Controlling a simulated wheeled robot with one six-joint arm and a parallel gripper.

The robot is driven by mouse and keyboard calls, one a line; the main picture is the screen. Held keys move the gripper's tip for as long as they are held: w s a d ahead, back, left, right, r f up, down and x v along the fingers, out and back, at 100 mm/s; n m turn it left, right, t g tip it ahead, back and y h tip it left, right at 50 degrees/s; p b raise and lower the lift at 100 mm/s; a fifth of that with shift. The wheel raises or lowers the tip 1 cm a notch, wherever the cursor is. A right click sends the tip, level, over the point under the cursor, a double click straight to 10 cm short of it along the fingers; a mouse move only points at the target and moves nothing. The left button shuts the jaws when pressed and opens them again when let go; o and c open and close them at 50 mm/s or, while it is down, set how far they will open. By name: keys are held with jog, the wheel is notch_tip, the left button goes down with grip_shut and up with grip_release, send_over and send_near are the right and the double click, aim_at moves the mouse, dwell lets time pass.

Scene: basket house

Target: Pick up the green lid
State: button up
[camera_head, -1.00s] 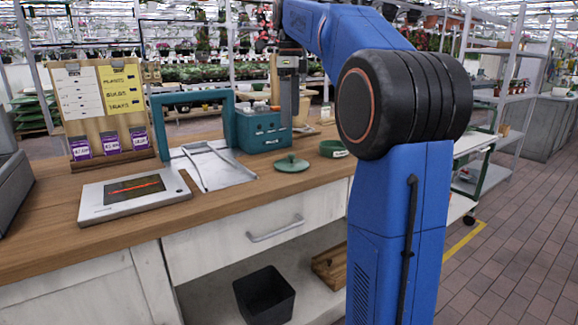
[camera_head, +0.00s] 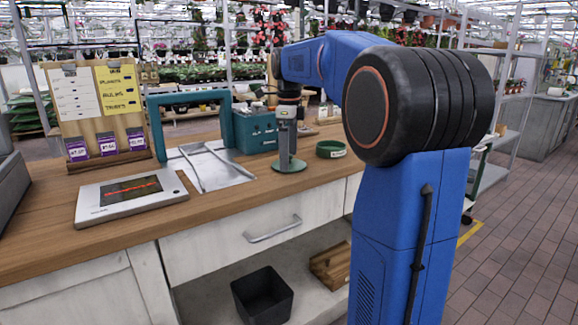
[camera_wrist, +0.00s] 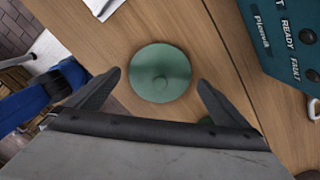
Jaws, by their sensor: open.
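Nothing is between the fingers but the lid below. Whether the fingertips touch it I cannot tell.
A green round dish (camera_head: 331,149) stands just right of the lid. A teal box (camera_head: 254,132) with buttons is behind it. A metal tray (camera_head: 215,170) and a tablet-like device (camera_head: 130,194) lie to the left. A white drawer front (camera_head: 240,225) is below.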

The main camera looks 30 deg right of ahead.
jog(key=shift+f, duration=0.6)
jog(key=c, duration=1)
